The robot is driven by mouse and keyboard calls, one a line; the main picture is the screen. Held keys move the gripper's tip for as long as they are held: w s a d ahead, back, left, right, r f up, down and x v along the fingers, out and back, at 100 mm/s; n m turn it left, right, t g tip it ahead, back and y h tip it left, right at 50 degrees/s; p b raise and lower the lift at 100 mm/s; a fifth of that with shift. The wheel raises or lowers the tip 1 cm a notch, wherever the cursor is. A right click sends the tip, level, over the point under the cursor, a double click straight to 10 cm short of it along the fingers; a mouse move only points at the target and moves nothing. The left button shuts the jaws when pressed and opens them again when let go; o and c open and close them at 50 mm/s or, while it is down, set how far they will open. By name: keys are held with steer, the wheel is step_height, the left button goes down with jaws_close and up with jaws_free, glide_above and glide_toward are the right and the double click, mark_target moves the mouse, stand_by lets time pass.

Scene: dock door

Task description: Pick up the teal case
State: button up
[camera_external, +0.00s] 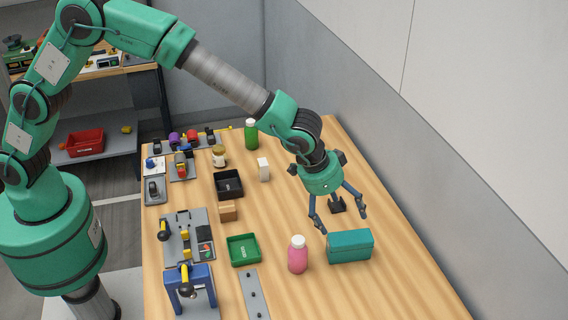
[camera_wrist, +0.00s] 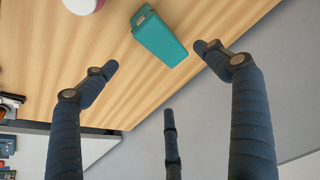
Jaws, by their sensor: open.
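The teal case (camera_external: 349,247) is a closed rectangular box lying on the wooden table, near its right edge in the external view. In the wrist view the case (camera_wrist: 158,37) sits at the top middle, beyond the fingertips. My gripper (camera_external: 344,222) is open and empty, with its fingers spread above the table just behind the case. In the wrist view my gripper (camera_wrist: 155,56) shows two fingers spread either side with a third below. Nothing is between the fingers.
A pink bottle (camera_external: 298,255) with a white cap stands just left of the case. A green tray (camera_external: 243,250), a black bin (camera_external: 229,184), a cardboard box (camera_external: 228,211) and a green bottle (camera_external: 251,134) stand further off. A grey wall (camera_external: 420,170) runs beside the table's right edge.

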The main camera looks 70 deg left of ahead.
steer(key=shift+f, duration=0.1)
glide_toward(352, 240)
steer(key=shift+b+x, duration=0.45)
steer(key=shift+x, duration=2.1)
steer(key=shift+w, duration=0.1)
steer(key=shift+b+x, duration=0.4)
steer(key=shift+x, duration=2.1)
steer(key=shift+f+b, duration=0.3)
steer(key=shift+f, duration=0.05)
steer(key=c, duration=1.7)
